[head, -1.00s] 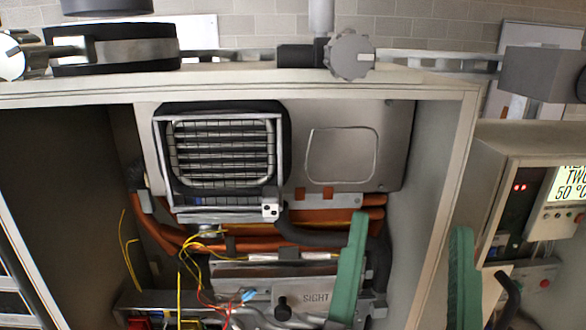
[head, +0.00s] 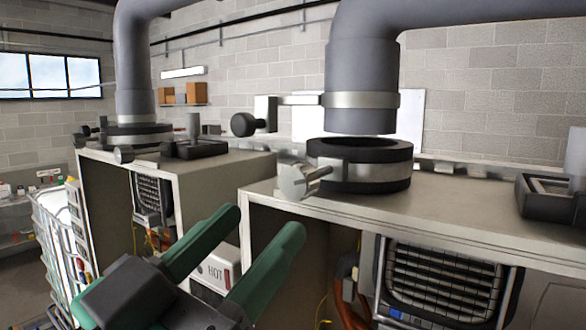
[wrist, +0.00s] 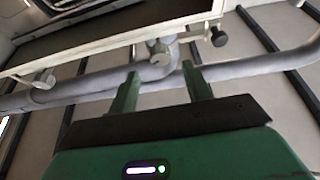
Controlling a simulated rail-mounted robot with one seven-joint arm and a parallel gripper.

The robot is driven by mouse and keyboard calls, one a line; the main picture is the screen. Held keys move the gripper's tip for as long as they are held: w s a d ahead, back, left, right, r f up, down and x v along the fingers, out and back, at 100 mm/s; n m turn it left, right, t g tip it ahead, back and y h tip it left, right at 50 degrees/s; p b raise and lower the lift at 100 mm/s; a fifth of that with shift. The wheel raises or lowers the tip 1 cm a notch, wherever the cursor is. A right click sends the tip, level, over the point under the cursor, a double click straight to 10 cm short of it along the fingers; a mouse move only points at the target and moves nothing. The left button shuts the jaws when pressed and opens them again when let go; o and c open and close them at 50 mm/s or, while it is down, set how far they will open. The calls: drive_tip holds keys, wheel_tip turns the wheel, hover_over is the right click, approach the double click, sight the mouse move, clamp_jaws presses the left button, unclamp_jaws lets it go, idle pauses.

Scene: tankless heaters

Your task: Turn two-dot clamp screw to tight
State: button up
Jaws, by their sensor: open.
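My gripper (head: 262,224) is open and empty, its two green fingers pointing up and right in front of the near heater. On that heater's top, a black collar (head: 392,152) with a metal band has a pale clamp screw knob (head: 297,182) at its left. A black knob (head: 243,124) on a bracket is beside the grey flue pipe above. I see no two-dot mark now, so I cannot tell which knob is the two-dot one. In the wrist view, my open fingers (wrist: 160,74) flank a round grey fitting (wrist: 158,52) farther off; contact is not visible.
The near heater's top (head: 455,193) carries a dark box-like fitting (head: 550,195) at the right. A second heater (head: 225,168) with its own flue pipe (head: 135,60) and knobs stands to the left. A white wire rack (head: 58,240) is at far left. A HOT label shows between the heaters.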

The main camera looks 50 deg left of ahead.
sight(289, 188)
drive_tip(key=p+x, duration=0.3)
drive_tip(key=x, duration=0.3)
drive_tip(key=shift+w+a+r, duration=0.1)
drive_tip(key=shift+w+r, duration=0.2)
drive_tip(key=shift+w+a+r, duration=0.1)
drive_tip(key=shift+w+a, duration=0.05)
drive_tip(key=shift+w, duration=0.35)
drive_tip(key=c, duration=1)
drive_tip(key=shift+o, duration=0.2)
drive_tip(key=shift+m+b, duration=0.35)
drive_tip(key=shift+m, duration=0.05)
drive_tip(key=shift+f+m+h+b, duration=0.2)
drive_tip(key=shift+m+h+b, duration=0.4)
drive_tip(key=shift+m, duration=0.3)
drive_tip(key=shift+r+m+h+b, duration=0.1)
drive_tip(key=shift+m+h+b, duration=0.65)
drive_tip(key=shift+m, duration=0.8)
drive_tip(key=shift+m+h+b, duration=0.7)
drive_tip(key=shift+m+h, duration=0.05)
drive_tip(key=shift+m, duration=0.8)
